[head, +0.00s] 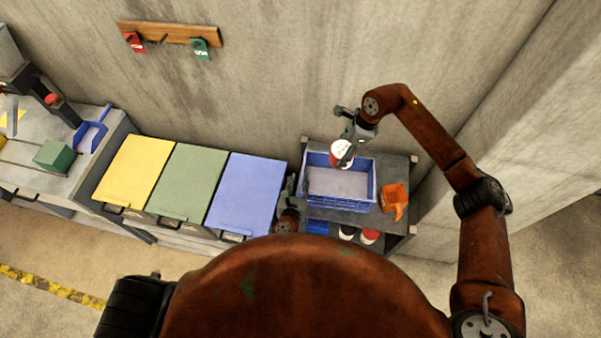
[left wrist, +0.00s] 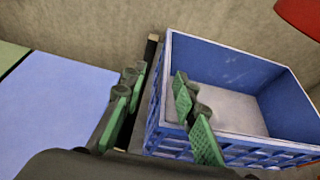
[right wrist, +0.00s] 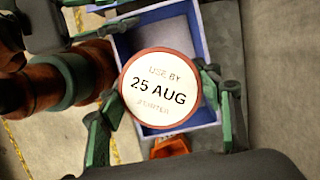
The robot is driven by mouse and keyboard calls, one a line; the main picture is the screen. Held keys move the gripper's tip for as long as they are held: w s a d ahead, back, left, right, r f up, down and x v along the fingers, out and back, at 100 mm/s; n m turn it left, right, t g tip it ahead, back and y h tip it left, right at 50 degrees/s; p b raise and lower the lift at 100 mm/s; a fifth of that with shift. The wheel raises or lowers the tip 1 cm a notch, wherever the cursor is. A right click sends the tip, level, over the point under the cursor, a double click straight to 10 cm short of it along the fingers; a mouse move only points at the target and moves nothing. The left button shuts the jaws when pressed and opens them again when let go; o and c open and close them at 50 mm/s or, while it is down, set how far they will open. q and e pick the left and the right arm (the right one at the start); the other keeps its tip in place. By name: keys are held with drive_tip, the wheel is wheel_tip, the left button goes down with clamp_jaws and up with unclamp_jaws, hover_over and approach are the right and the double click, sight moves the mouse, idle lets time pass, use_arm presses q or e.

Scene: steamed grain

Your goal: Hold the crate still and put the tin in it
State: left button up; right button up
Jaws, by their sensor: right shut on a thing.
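The blue crate (head: 371,190) stands on a grey shelf top. It also shows in the left wrist view (left wrist: 280,100) and looks empty. My left gripper (head: 292,190) is at the crate's left wall. In the left wrist view its green fingers (left wrist: 158,112) are apart, one outside the wall and one over the crate's inner side, with a gap showing. The round tin (head: 341,151), red with a white lid, is in my right gripper (head: 347,143) above the crate's far part. In the right wrist view the tin's lid (right wrist: 160,88) reads "USE BY 25 AUG" and sits between the green fingers.
An orange scoop-like container (head: 393,199) stands right of the crate. Yellow, green and blue lidded bins (head: 245,195) stand to the left, close to my left gripper. A concrete wall (head: 280,90) rises behind. Several items, one a red-and-white tin (head: 370,236), sit on the lower shelf.

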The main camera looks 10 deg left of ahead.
use_arm(q)
drive_tip(key=x, duration=0.6)
drive_tip(key=shift+c, duration=0.5)
clamp_jaws()
